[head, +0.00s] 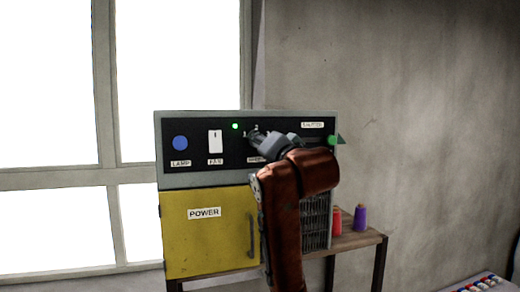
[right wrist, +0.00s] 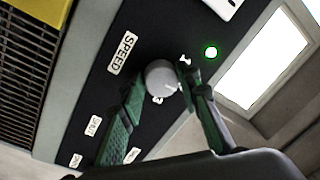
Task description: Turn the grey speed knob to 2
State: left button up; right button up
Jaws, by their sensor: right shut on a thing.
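The grey speed knob (right wrist: 160,74) sits on the black control strip, beside the SPEED label. My right gripper (right wrist: 162,80) has its two green fingers on either side of the knob and is shut on it. A small pale mark shows on the knob, but its exact pointing is unclear. Number marks around the knob are partly hidden by the fingers. In the head view my right gripper (head: 258,139) reaches the panel from the right and covers most of the knob. My left gripper is not in view.
A green light (head: 235,126) is lit on the panel. A white switch (head: 215,141) and a blue button (head: 180,142) lie left of the knob. A yellow POWER door (head: 205,240) is below. Red (head: 337,222) and purple (head: 360,218) spools stand on the wooden table at right.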

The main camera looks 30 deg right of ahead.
jog(key=shift+s+r+m, duration=0.1)
jog(key=shift+r+m, duration=0.05)
jog(key=shift+m, duration=0.15)
jog(key=o, duration=1.2)
jog(key=shift+d, duration=0.1)
jog(key=shift+c, duration=0.2)
jog(key=v, duration=1.2)
jog(key=shift+f, duration=0.25)
